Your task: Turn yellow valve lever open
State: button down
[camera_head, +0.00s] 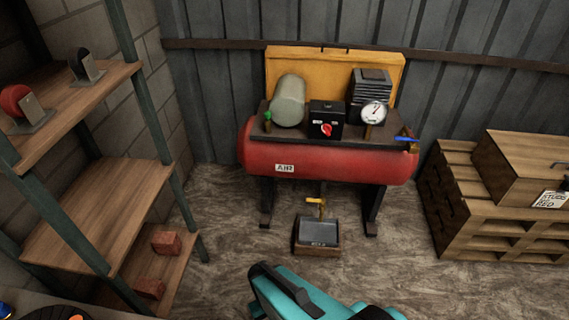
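The yellow valve lever (316,200) is small and sits on a drain pipe under the middle of the red air tank (335,165). It looks roughly level, pointing left from the pipe, though it is too small to tell its exact angle. A dark tray (319,249) with a wooden-looking rim stands on the floor right below it. My gripper is not in view. Teal and black parts at the bottom centre look like my own arm, apart from the lever.
On the tank are a grey cylinder (288,100), a black box with a red knob (327,120), a gauge (374,112) and a blue lever (407,139). Shelves (100,206) stand left; a wooden crate (525,170) on pallets stands right. Floor before the tank is mostly clear.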

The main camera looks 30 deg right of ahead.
aim_at(322, 201)
jog(key=z, duration=0.2)
jog(key=k, duration=0.65)
jog(key=z, duration=0.5)
jog(key=k, duration=0.7)
jog(key=z, duration=0.5)
jog(key=i, duration=1.7)
jog(key=u, duration=0.5)
